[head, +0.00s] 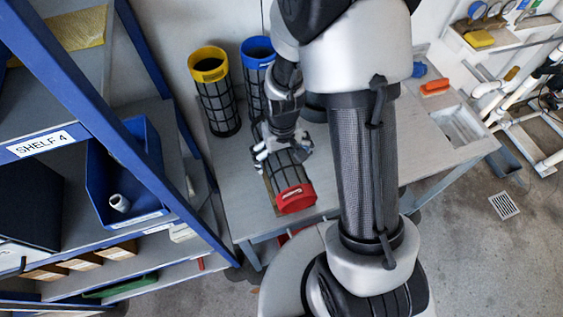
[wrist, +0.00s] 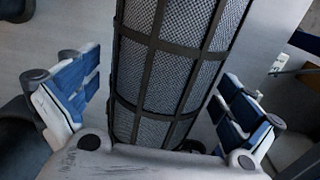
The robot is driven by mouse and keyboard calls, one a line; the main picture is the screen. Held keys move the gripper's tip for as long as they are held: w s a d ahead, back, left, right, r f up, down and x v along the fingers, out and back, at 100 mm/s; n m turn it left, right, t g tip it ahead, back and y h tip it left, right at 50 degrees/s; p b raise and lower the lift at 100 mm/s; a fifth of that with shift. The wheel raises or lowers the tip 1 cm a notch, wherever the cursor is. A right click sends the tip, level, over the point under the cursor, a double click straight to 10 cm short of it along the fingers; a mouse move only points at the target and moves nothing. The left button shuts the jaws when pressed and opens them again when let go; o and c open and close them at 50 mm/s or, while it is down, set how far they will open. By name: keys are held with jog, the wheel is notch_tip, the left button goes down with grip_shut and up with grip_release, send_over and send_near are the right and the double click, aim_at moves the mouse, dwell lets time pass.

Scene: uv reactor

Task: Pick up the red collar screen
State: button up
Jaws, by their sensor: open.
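The red collar screen (head: 295,196) lies on its side on the grey table, its red collar toward the table's front edge. Its dark mesh body with black ribs fills the middle of the wrist view (wrist: 170,75). My gripper (head: 280,150) is over the far part of the screen. In the wrist view my gripper (wrist: 158,105) is open, with one blue-padded finger on each side of the mesh body and a gap on both sides. The far end of the screen is hidden under my gripper in the head view.
A yellow collar screen (head: 208,66) and a blue collar screen (head: 257,52) stand upright at the back of the table (head: 400,168). An orange-handled brush (head: 434,87) lies to the right. A blue shelf rack (head: 120,120) with a blue bin (head: 148,142) stands at left.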

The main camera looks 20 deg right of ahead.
jog(key=shift+f, duration=0.15)
jog(key=c, duration=1.2)
jog(key=shift+o, duration=0.2)
